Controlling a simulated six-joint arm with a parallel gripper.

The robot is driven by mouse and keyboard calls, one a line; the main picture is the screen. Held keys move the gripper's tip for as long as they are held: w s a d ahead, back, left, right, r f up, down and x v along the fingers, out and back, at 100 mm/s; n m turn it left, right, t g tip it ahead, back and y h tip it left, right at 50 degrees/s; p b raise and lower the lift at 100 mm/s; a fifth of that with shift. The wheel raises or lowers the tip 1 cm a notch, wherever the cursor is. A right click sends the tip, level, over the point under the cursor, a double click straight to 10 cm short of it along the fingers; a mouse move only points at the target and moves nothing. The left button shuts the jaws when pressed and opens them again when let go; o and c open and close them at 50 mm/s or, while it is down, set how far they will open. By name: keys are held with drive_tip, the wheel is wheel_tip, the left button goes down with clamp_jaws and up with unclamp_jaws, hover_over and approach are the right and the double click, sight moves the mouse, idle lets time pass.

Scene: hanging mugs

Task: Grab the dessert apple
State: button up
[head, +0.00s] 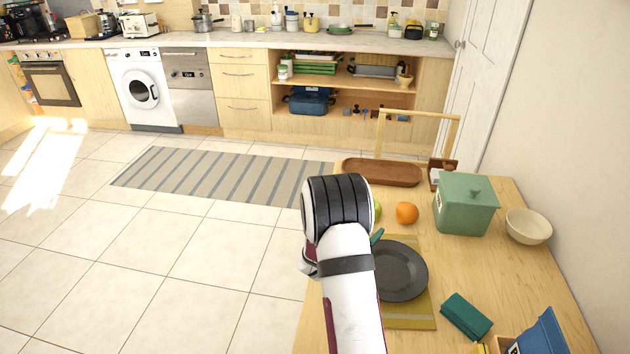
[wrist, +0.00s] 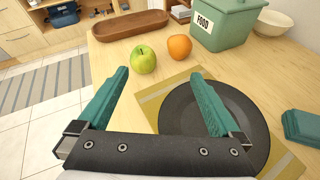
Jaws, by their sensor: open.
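The apple is green-yellow with a small stem. In the wrist view the apple (wrist: 143,60) sits on the wooden table, ahead of my gripper and to the left of an orange (wrist: 180,48). In the head view only a sliver of the apple (head: 377,210) shows, the rest hidden behind my arm. My gripper (wrist: 160,85) has two teal fingers spread wide apart, with nothing between them. It is above the table's left side, by the dark plate, and short of the apple. In the head view my arm hides most of the gripper.
A dark plate (head: 405,272) lies on a yellow-green mat (head: 412,318). Behind the fruit are a wooden tray (head: 382,173) and a green FOOD box (head: 466,206), with a cream bowl (head: 528,227) to the right. A folded teal cloth (head: 466,316) lies nearer.

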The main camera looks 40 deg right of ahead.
drive_tip(key=f+n, duration=0.1)
drive_tip(key=w+f+n+t, duration=0.1)
drive_tip(key=f, duration=0.1)
drive_tip(key=w+f+n+y, duration=0.1)
drive_tip(key=shift+w+d+f+t, duration=0.1)
drive_tip(key=shift+d+f+t, duration=0.05)
drive_tip(key=shift+f+t, duration=0.2)
drive_tip(key=x, duration=0.9)
drive_tip(key=shift+w+d+f, duration=0.15)
drive_tip(key=shift+d+f, duration=0.1)
drive_tip(key=x, duration=0.5)
drive_tip(key=shift+w+d, duration=0.15)
drive_tip(key=shift+w, duration=0.1)
drive_tip(key=c, duration=1.3)
